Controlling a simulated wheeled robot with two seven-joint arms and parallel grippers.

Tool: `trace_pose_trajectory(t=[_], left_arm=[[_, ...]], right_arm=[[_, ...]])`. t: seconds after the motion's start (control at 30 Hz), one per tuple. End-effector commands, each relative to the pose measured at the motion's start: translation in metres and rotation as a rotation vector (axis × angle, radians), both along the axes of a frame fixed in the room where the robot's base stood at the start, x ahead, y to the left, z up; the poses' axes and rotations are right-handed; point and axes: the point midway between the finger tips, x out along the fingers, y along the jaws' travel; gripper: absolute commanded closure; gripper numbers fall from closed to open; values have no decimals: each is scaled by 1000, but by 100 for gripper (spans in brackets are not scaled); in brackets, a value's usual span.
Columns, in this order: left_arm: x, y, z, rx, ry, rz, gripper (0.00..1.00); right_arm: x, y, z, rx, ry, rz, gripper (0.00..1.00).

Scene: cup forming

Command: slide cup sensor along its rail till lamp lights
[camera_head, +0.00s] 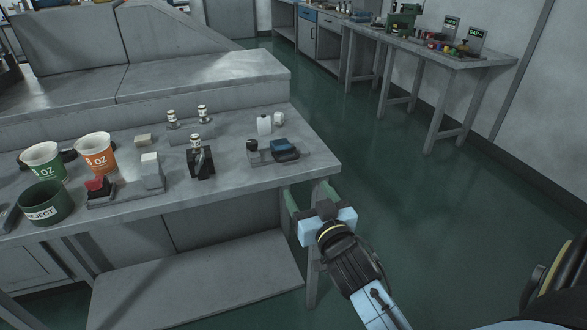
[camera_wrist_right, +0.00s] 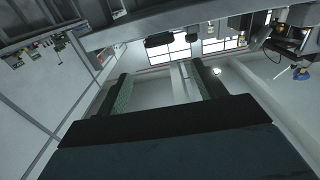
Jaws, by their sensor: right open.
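My right gripper (camera_head: 307,199) is open in the head view, just off the front right corner of the grey bench (camera_head: 235,185). In the wrist view its two green-padded fingers (camera_wrist_right: 162,88) stand apart with nothing between them. On the bench, a small black upright device with a pale top (camera_head: 201,162) stands near the middle; it may be the cup sensor, but I cannot tell. Behind it, two small pale-topped cylinders (camera_head: 173,119) and (camera_head: 203,114) stand by a low grey block (camera_head: 192,134). I cannot make out which part is the rail or whether a lamp is lit.
A green cup (camera_head: 43,162), an orange cup (camera_head: 97,153) and a dark green REJECT bin (camera_head: 45,203) stand at the left. A red-topped box (camera_head: 98,187) sits nearby. A dark blue device (camera_head: 285,149) is near the right edge. Green floor (camera_head: 420,200) is open to the right.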

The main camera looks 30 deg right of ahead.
Motion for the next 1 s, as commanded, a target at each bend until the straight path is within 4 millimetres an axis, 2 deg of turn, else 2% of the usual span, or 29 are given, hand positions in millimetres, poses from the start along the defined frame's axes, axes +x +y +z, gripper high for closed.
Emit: trace_pose_trajectory(t=[0.4, 0.6, 0.8, 1.0], left_arm=[[25, -4, 20, -1, -24, 10, 100], [35, -6, 33, -1, -34, 14, 100], [39, -7, 39, -1, -37, 16, 100], [39, -7, 40, -1, -36, 17, 100]], right_arm=[[78, -19, 0, -5, -1, 2, 31], [106, -25, -1, -5, 0, 3, 31], [118, -28, -1, -3, 2, 2, 31], [120, -28, 0, -3, 2, 2, 31]])
